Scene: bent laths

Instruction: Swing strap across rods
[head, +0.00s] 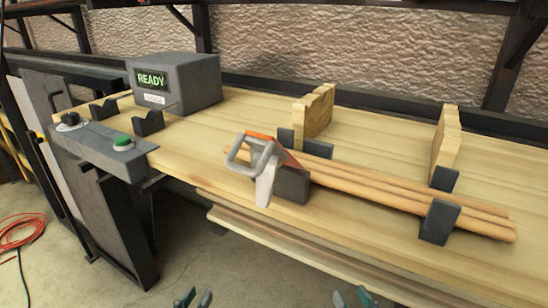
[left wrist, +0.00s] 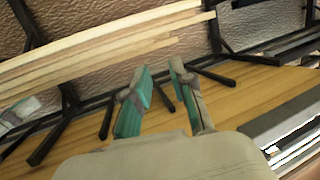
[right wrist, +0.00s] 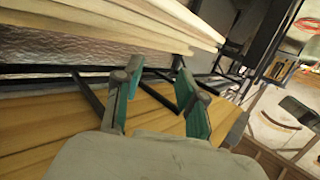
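Several long wooden rods (head: 385,190) lie side by side on the wooden bench (head: 225,125), resting in dark brackets. An orange-red strap (head: 287,157) with a grey looped handle and pale metal hardware (head: 264,175) sits at the rods' left end, beside the dark block (head: 292,184). Whether it crosses all the rods is hard to tell. My left gripper (head: 195,298) is open and empty at the bottom of the head view, in front of the bench and apart from it; its spread fingers show in the left wrist view (left wrist: 160,68). My right gripper (head: 352,298) is likewise open and empty (right wrist: 159,68).
A grey box reading READY (head: 176,82) stands at the back left. A grey panel with a green button (head: 122,144) is at the bench's left edge. Two upright wooden pieces (head: 319,110) (head: 446,145) stand behind the rods. A red cable (head: 20,230) lies on the floor.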

